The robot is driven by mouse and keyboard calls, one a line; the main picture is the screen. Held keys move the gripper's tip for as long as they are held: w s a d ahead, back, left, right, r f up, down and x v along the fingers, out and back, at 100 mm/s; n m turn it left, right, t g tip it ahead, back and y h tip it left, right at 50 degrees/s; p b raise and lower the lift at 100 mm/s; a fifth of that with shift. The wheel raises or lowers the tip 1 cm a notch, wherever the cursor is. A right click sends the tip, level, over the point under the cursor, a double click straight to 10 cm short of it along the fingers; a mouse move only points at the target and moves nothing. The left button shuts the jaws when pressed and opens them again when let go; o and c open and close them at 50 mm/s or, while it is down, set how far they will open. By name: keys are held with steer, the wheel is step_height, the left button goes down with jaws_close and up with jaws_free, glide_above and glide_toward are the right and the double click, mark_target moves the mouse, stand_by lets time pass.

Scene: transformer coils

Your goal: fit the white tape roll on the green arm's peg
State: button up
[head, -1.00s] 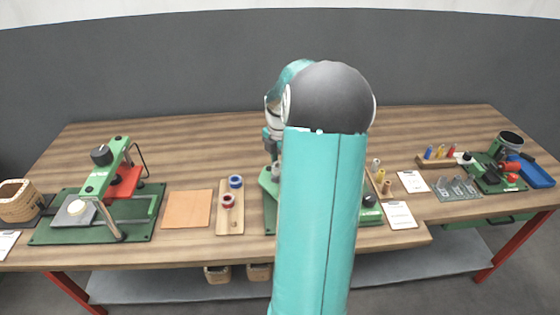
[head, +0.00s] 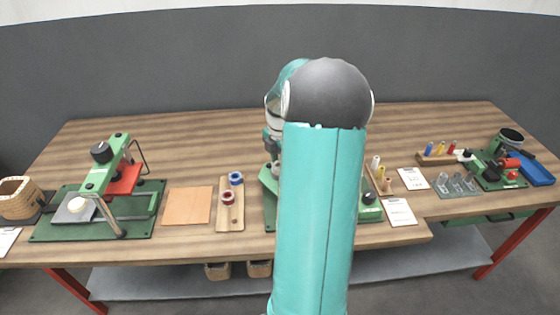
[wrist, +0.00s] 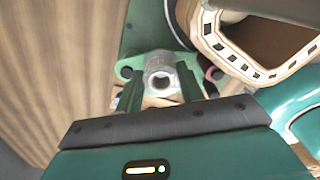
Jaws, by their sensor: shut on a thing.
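In the wrist view my gripper (wrist: 160,92) is shut on a pale, whitish ring with a round hole, which I take to be the white tape roll (wrist: 160,68). The roll sits between the two dark green fingers. A green machine part (wrist: 145,35) lies just beyond it; this looks like the green arm's fixture. I cannot tell whether a peg is inside the roll. In the head view my own teal arm covers the gripper, the roll and most of the central green machine (head: 268,184).
A wooden board (head: 230,212) left of the central machine carries a blue roll (head: 236,179) and a red roll (head: 227,197). A green press (head: 118,180) stands further left. A large slotted, cream-rimmed part (wrist: 205,28) is close to the gripper's upper right.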

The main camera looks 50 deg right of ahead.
steer(key=shift+f, duration=0.1)
steer(key=shift+f, duration=0.35)
steer(key=shift+f, duration=0.1)
steer(key=o, duration=1.4)
steer(key=shift+s, duration=0.2)
steer(key=shift+c, duration=0.4)
steer(key=shift+o, duration=0.5)
steer(key=shift+r, duration=0.6)
steer(key=shift+w+r, duration=0.1)
steer(key=shift+r, duration=1.85)
